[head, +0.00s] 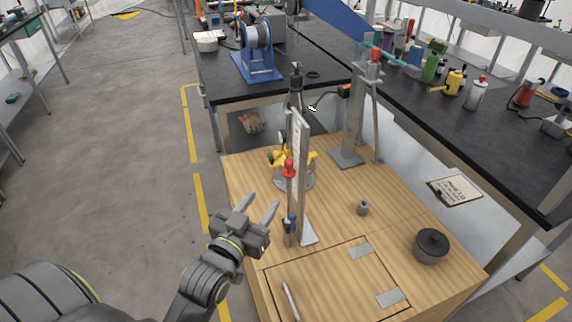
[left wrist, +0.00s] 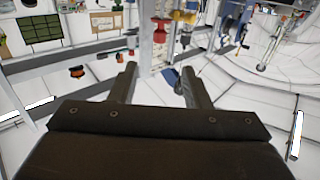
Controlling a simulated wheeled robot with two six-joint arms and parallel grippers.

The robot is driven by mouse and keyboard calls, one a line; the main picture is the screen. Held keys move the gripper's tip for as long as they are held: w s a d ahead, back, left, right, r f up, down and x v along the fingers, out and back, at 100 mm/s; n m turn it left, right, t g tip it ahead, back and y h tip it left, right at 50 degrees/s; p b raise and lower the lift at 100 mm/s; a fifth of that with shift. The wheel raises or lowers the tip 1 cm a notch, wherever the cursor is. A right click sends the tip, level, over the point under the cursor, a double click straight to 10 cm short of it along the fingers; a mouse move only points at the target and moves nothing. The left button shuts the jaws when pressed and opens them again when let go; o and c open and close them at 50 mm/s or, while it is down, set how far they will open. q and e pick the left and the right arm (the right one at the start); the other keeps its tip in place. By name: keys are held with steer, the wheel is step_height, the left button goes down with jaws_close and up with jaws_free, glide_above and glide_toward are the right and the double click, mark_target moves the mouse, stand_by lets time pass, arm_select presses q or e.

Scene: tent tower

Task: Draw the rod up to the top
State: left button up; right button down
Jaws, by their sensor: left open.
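A pale upright post (head: 301,180) stands on the wooden table. A thin upright rod (head: 290,196) runs along its left side, with a red part (head: 289,169) partway up and a blue part (head: 290,224) low down. In the left wrist view the red part (left wrist: 160,32) and the blue part (left wrist: 173,76) show beyond the fingers, with the post (left wrist: 145,45) beside them. My left gripper (head: 262,201) is open and empty, left of the post and apart from it in the head view. It also shows in the left wrist view (left wrist: 159,76). My right gripper is not in view.
A grey column stand (head: 356,115) with a red top stands behind on the table (head: 335,205). A small grey cylinder (head: 363,207) and a dark round pot (head: 431,246) stand to the right. Yellow parts (head: 280,158) sit behind the post. Black benches (head: 225,85) lie beyond.

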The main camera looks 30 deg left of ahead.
mark_target(287, 167)
arm_select(q)
steer(key=w, duration=0.4)
steer(key=w+p, duration=0.1)
steer(key=w, duration=0.8)
steer(key=shift+w+a+p, duration=0.3)
steer(key=shift+a+p, duration=0.05)
steer(key=shift+p, duration=0.05)
steer(key=shift+c, duration=0.2)
jaws_close()
